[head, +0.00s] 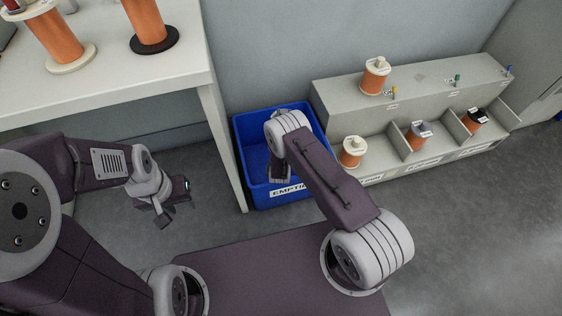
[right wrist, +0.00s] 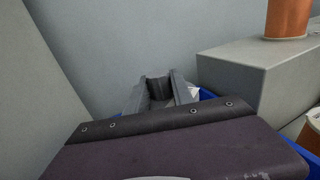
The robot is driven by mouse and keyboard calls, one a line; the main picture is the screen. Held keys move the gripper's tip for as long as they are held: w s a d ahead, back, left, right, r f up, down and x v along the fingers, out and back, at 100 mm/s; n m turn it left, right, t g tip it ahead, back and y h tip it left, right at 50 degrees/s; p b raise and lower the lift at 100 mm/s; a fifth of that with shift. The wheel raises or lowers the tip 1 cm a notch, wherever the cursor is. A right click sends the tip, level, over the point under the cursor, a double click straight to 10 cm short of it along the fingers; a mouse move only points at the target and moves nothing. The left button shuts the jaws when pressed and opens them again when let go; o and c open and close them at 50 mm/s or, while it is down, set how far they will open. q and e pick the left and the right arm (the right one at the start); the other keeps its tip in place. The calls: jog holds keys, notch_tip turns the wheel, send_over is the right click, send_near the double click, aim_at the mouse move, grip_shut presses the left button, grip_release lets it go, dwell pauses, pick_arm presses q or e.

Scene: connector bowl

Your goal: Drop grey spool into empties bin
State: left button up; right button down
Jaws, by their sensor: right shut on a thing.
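The blue empties bin (head: 246,185) stands on the floor between the white table and the grey shelf unit, its label partly covered by my right arm. My right gripper (head: 280,172) points down over the bin and is mostly hidden by its own wrist. In the right wrist view its two fingers (right wrist: 160,95) are closed on a dark grey curved piece, the grey spool (right wrist: 158,86), mostly hidden behind the gripper body. Blue bin rim (right wrist: 207,94) shows beside the fingers. My left gripper (head: 175,203) hangs empty left of the bin, its fingers apart.
The white table (head: 175,82) holds copper-wound spools (head: 147,25) at upper left; its leg stands close to the bin's left side. The grey shelf unit (head: 330,92) on the right holds several wound spools, one with a cream flange (head: 353,150). Floor is clear at lower right.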

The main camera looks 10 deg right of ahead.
notch_tip(320, 180, down, 5)
jog(key=b, duration=0.3)
jog(key=shift+b, duration=0.4)
jog(key=shift+r, duration=0.1)
jog(key=c, duration=1)
grip_release()
jog(key=shift+c, duration=0.2)
jog(key=p+v, duration=0.5)
jog(key=v, duration=0.4)
